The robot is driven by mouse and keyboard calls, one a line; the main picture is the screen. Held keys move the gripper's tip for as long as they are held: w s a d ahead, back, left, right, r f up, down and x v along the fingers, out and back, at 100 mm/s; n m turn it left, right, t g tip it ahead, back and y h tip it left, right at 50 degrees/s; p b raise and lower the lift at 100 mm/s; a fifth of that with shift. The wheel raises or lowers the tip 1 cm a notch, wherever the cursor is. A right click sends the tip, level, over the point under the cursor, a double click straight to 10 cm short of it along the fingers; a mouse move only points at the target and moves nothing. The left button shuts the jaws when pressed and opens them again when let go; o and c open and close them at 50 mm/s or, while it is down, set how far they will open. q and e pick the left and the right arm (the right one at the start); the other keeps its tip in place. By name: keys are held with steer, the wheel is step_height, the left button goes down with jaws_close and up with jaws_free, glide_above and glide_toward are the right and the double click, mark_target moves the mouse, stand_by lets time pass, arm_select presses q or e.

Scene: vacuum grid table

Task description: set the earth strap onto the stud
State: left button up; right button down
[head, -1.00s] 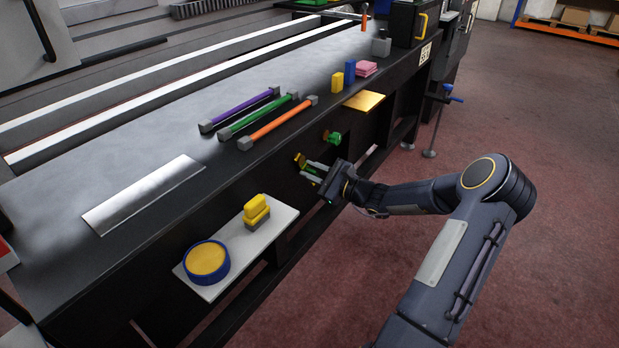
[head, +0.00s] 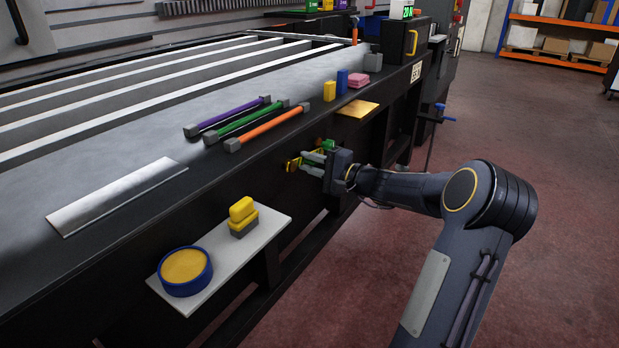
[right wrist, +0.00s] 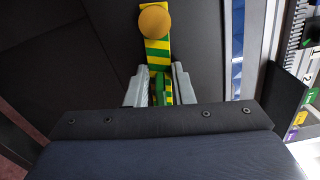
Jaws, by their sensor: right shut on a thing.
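I cannot tell whether this disc is the strap's lug or the stud's head. In the head view a yellow bit of the strap (head: 292,164) shows left of the fingers. A green part (head: 328,145) shows just above the gripper. My left gripper is out of view.
A grey shelf (head: 215,270) juts from the table side, carrying a blue round tub (head: 186,272) and a yellow block (head: 242,211). A gold plate (head: 357,109) juts out further right. Rods (head: 268,128) lie along the table edge. The floor on the right is clear.

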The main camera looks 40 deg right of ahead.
steer(key=shift+d+r+n+b, duration=0.1)
steer(key=shift+r+n+b, duration=0.15)
steer(key=shift+n+b, duration=0.55)
steer(key=c, duration=1.5)
jaws_free()
steer(key=shift+r, duration=0.1)
steer(key=p+v, duration=0.2)
steer(key=v, duration=0.6)
